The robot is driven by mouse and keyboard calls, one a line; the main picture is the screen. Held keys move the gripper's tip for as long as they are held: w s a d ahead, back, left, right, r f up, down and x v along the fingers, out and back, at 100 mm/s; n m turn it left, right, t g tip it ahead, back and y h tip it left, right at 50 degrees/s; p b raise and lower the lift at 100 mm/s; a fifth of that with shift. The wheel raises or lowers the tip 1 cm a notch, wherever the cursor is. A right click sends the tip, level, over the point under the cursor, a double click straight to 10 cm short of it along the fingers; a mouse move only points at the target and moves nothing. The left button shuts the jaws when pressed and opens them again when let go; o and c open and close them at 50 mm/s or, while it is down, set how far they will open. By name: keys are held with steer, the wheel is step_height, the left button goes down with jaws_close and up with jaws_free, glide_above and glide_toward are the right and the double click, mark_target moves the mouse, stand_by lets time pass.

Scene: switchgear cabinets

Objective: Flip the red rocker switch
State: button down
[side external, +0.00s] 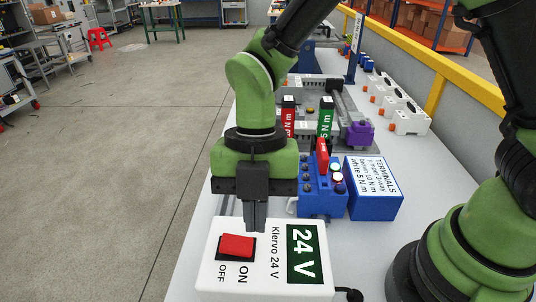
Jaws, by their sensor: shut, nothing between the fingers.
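The red rocker switch (237,245) sits in a dark frame on the top of a white box (272,264). The box is labelled "Klervo 24 V" and has a green "24 V" panel. "ON" and "OFF" are printed beside the rocker. My gripper (256,230) points down with its fingers together and nothing between them. Its tips appear just above or at the box, slightly right of the rocker's far end. I cannot tell whether they touch anything. The rocker is almost fully visible, but its exact tilt is hard to judge.
Behind the box stand a blue unit with knobs (319,197) and a blue box marked "TERMINALS" (376,188). Red (289,117) and green (325,118) labelled tools stand farther back. A purple part (359,134) is near them. The table's left edge lies close to the white box.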

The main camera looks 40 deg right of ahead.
steer(key=s+d+v, duration=0.1)
steer(key=s+v, duration=0.1)
steer(key=v, duration=0.8)
steer(key=shift+w+d+r, duration=0.15)
steer(key=shift+w+d, duration=0.05)
